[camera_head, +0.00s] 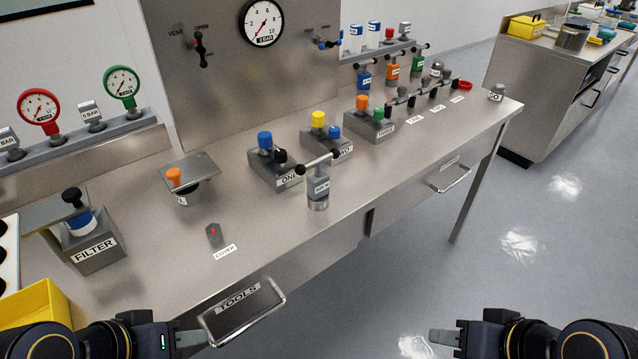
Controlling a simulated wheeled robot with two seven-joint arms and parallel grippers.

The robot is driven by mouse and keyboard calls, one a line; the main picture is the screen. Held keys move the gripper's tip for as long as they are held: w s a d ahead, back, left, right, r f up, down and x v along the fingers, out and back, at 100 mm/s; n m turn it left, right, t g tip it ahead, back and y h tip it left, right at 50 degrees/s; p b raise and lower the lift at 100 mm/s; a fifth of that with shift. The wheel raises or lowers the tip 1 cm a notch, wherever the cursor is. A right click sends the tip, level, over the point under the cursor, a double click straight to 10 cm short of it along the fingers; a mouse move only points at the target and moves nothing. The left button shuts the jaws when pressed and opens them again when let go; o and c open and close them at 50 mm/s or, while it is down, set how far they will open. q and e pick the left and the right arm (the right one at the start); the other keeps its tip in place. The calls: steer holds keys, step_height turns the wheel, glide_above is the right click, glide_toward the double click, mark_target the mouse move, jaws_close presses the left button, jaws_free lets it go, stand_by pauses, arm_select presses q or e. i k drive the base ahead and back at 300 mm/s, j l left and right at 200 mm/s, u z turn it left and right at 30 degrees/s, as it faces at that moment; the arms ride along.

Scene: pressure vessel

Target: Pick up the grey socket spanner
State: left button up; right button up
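A grey T-handled tool (318,187), which looks like the grey socket spanner, stands upright on the steel bench (262,216). Its crossbar has black ball ends, and a small white label on its body is too small to read surely. My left gripper (192,339) is at the bottom left, in front of the tools drawer and well apart from the spanner. My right gripper (442,337) is at the bottom right, over the floor in front of the bench. Neither gripper holds anything visible. The finger gaps cannot be made out.
Blocks with blue (265,140), yellow (319,119) and orange (362,103) knobs stand behind the spanner. Blue, orange and green T-handled tools (418,62) stand further back. A filter box (92,247) and yellow bin (38,305) are left. Drawer handles jut from the bench front.

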mark_target(318, 182)
steer(key=u, duration=0.5)
steer(key=l+u, duration=0.15)
steer(key=u, duration=0.3)
steer(key=i+l+u, duration=0.1)
steer(key=u, duration=0.4)
steer(key=l+u, duration=0.3)
steer(key=l, duration=0.15)
steer(key=l+u, duration=0.3)
steer(key=k+l+u, duration=0.3)
steer(key=l, duration=0.2)
steer(key=i, duration=0.1)
